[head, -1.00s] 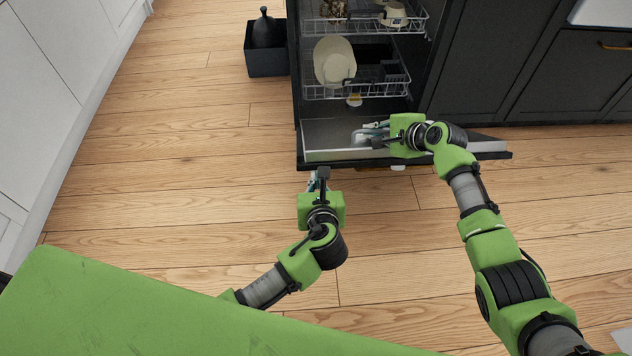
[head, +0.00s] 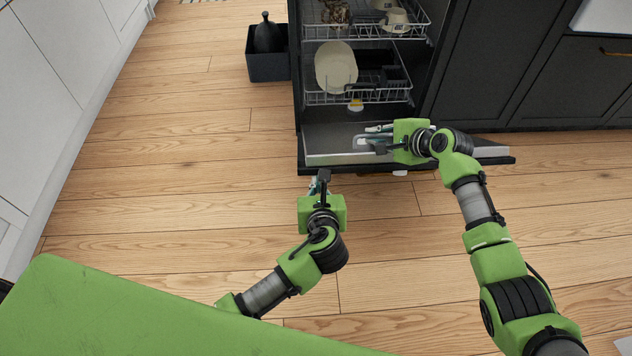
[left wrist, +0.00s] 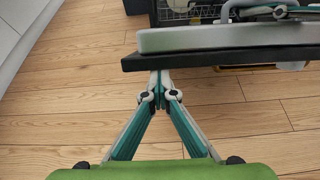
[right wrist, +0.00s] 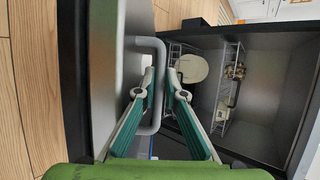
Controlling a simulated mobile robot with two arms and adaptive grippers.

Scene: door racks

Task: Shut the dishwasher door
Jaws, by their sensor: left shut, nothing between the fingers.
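The dishwasher door (head: 340,155) hangs open below the dishwasher, with a pale inner side and a dark outer edge. It also shows in the left wrist view (left wrist: 220,40) and the right wrist view (right wrist: 105,70). My left gripper (head: 322,176) is shut and empty just in front of the door's left front edge; in the left wrist view its tips (left wrist: 159,73) are just under that dark edge. My right gripper (head: 372,142) is over the door's inner side. Its fingers (right wrist: 160,72) are slightly apart beside a grey loop (right wrist: 159,105); whether they grip it is unclear.
The dishwasher's lower rack (head: 385,97) holds a pale plate (head: 336,66); the upper rack (head: 365,28) holds cups. A dark bin (head: 267,68) stands left of the dishwasher. Dark cabinets (head: 500,70) are at the right. The wooden floor (head: 180,180) is clear at left.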

